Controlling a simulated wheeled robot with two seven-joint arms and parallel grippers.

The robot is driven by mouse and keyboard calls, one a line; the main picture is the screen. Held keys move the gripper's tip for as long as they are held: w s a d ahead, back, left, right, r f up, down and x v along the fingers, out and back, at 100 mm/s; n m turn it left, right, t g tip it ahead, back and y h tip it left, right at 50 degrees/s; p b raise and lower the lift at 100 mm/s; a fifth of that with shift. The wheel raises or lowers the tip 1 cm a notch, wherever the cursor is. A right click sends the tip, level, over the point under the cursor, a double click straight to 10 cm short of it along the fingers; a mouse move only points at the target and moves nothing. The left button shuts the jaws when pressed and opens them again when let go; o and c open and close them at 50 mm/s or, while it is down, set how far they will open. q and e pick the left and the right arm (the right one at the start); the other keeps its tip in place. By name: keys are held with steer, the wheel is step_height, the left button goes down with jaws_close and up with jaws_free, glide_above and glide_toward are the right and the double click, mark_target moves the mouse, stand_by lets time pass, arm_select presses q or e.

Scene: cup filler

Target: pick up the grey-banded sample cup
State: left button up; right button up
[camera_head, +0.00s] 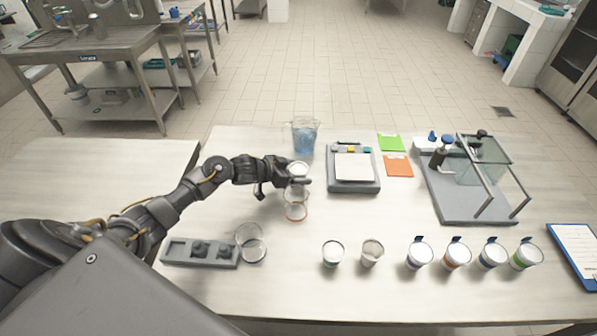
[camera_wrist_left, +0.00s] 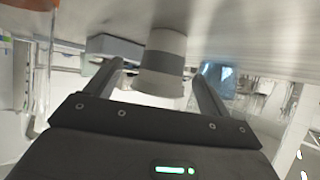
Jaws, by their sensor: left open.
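The grey-banded sample cup (camera_wrist_left: 163,62) is in the left wrist view, which shows the scene upside down. It stands on the table, with its grey band in the middle. My left gripper (camera_wrist_left: 158,88) is open, with one finger on each side of the cup; I cannot tell whether they touch it. In the head view my left gripper (camera_head: 290,179) reaches in from the left. A pale cup top (camera_head: 298,168) shows just beyond it, apparently the same cup, partly hidden by the fingers. My right gripper is not in view.
A blue-filled pitcher (camera_head: 302,137) is beyond, a scale (camera_head: 353,169) to the right. Several labelled cups (camera_head: 457,255) line the front right.

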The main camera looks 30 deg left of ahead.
arm_select(q)
steer(key=shift+w+d+f, duration=0.25)
steer(key=shift+w+f, duration=0.05)
steer(key=shift+w, duration=0.2)
steer(key=shift+s, duration=0.1)
steer(key=c, duration=1.1)
